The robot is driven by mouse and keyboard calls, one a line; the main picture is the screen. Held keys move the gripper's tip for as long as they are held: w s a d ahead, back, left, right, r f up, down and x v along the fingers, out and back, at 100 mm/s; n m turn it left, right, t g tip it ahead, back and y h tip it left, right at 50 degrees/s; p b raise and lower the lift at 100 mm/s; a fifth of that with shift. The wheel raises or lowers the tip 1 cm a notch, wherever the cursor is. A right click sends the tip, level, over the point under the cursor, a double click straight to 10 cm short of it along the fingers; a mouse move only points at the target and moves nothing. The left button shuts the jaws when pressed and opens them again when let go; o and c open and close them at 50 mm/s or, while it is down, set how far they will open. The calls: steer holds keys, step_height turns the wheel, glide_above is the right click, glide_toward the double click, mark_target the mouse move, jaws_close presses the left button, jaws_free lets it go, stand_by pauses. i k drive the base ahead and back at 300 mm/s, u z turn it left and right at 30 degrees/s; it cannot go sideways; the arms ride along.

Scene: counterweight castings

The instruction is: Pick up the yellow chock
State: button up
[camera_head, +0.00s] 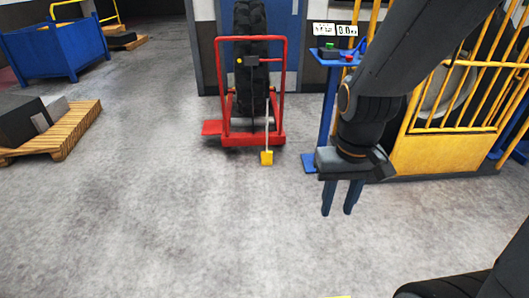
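A small yellow block, which looks like the yellow chock (266,158), is at the front of a red wheeled stand (281,92). A thin pale cord or rod runs from it up toward the stand. I cannot tell whether it rests on the floor or hangs just above it. My gripper (338,212) points down, to the right of the chock and lower in the picture. Its two dark fingers are apart with nothing between them. A yellow sliver at the bottom edge is too cut off to identify.
The red stand holds a large black tyre (250,60). A blue post (327,105) with buttons and yellow railings (440,150) stand at right. A wooden pallet (60,140) with dark blocks and a blue bin (60,52) are at left. The grey floor between is clear.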

mark_target(266, 156)
steer(key=u, duration=0.05)
steer(key=i, duration=3.45)
steer(key=z, duration=0.05)
